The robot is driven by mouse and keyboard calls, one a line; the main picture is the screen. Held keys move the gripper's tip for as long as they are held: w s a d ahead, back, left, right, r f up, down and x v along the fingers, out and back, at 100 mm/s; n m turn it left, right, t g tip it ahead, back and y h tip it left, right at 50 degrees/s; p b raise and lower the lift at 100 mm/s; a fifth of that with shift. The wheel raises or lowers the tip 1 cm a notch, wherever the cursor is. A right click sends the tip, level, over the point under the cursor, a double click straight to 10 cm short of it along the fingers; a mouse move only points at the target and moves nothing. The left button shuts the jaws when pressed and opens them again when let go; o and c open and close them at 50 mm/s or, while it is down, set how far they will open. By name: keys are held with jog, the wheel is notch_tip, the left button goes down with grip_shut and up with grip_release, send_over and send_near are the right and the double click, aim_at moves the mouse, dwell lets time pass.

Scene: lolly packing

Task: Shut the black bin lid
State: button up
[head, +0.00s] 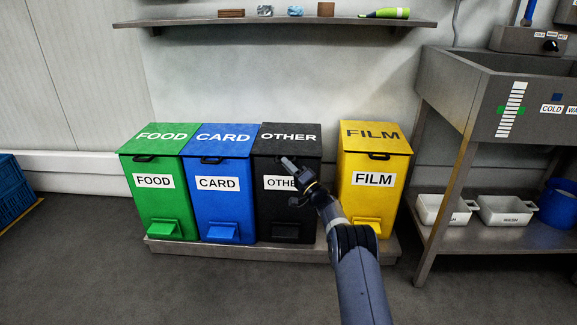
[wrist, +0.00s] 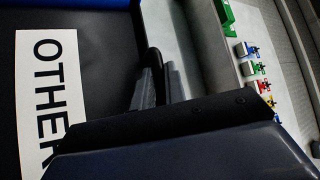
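The black bin (head: 268,208), marked OTHER, stands between the blue and yellow bins in the head view. Its black lid (head: 290,147) lies flat, level with the lids beside it, and looks shut. My gripper (head: 287,162) is at the lid's front edge, in front of the bin, and covers part of the front label. In the wrist view the white OTHER label (wrist: 47,100) shows sideways on the bin's front. The gripper fingers (wrist: 158,88) are beside a dark curved handle (wrist: 153,58); I cannot tell whether they touch it or how far apart they are.
The green FOOD bin (head: 163,212), blue CARD bin (head: 224,212) and yellow FILM bin (head: 371,205) stand on a low plinth (head: 195,249), lids down. A gap separates black from yellow. A shelf (head: 275,23) hangs above. A steel sink stand (head: 447,190) is right. The front floor is clear.

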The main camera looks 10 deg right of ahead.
jog(key=shift+o, duration=1)
jog(key=shift+s+a+f+g, duration=0.1)
jog(key=shift+a+f+g, duration=0.3)
jog(key=shift+f, duration=0.45)
jog(key=shift+r, duration=0.1)
jog(key=p+v, duration=0.4)
jog(key=v, duration=0.6)
jog(key=shift+s+d, duration=0.15)
jog(key=shift+s, duration=0.15)
jog(key=shift+w, duration=0.1)
jog(key=b+x, duration=0.3)
jog(key=x, duration=0.5)
jog(key=shift+w+r+t, duration=0.15)
jog(key=shift+t, duration=0.15)
jog(key=shift+d, duration=0.1)
